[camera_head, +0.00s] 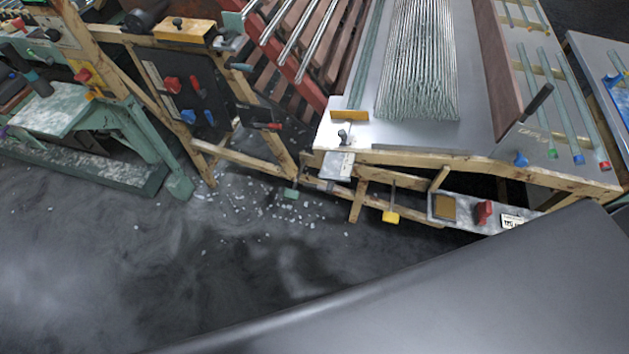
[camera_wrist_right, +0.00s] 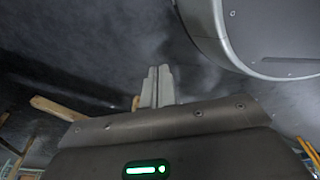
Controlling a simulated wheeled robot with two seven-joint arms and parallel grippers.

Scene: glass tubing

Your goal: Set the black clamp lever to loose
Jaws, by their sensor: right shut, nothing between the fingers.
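A lever with a long black handle (camera_head: 538,102) slants up over the front right of the metal-topped table. A small dark lever (camera_head: 344,137) stands on a metal bracket at that table's front left corner. I cannot tell for certain which of these is the clamp lever, or how it is set. My right gripper (camera_wrist_right: 157,85) shows only in the right wrist view; its pale fingers are together with nothing between them, over dark floor and away from both levers. My left gripper is in neither view.
The table (camera_head: 487,100) carries a bundle of glass rods (camera_head: 418,60). Its front panel has a red lever (camera_head: 484,212), and a yellow knob (camera_head: 391,216) hangs below. A green bench (camera_head: 130,130) stands left. The dark floor (camera_head: 200,260) is open, with pale fragments scattered.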

